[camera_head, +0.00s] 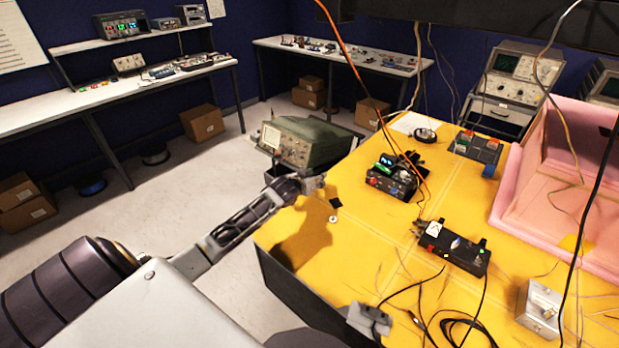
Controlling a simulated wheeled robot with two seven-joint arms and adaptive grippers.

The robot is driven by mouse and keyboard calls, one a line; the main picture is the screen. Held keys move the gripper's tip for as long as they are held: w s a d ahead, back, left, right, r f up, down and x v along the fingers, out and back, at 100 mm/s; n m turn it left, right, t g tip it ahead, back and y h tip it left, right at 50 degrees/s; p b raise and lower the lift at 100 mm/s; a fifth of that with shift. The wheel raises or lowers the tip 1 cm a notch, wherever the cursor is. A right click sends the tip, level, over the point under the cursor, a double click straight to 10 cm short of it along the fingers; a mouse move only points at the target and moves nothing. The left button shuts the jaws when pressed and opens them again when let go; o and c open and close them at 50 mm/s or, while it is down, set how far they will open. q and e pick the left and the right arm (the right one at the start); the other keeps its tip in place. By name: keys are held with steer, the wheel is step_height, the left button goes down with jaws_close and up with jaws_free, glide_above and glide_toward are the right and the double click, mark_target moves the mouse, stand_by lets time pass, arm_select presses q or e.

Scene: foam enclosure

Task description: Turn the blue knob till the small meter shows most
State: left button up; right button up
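A black box (452,250) sits on the yellow table (340,260), right of the middle. On its top are a small white meter face (434,229) and a small bluish knob (456,242). The meter's needle is too small to read. My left gripper (316,183) is at the far left edge of the table, well to the left of the black box and apart from it. Its fingers are small and dark, and I cannot tell whether they are open. My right gripper is not in view.
A black device with a lit display (391,180) stands behind the box. Orange wires hang down near it. A green oscilloscope (305,140) is by the left edge. A pink foam enclosure (535,180) stands right. Black cables and a grey piece (368,318) lie in front.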

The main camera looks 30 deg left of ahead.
arm_select(q)
steer(key=shift+a, duration=0.85)
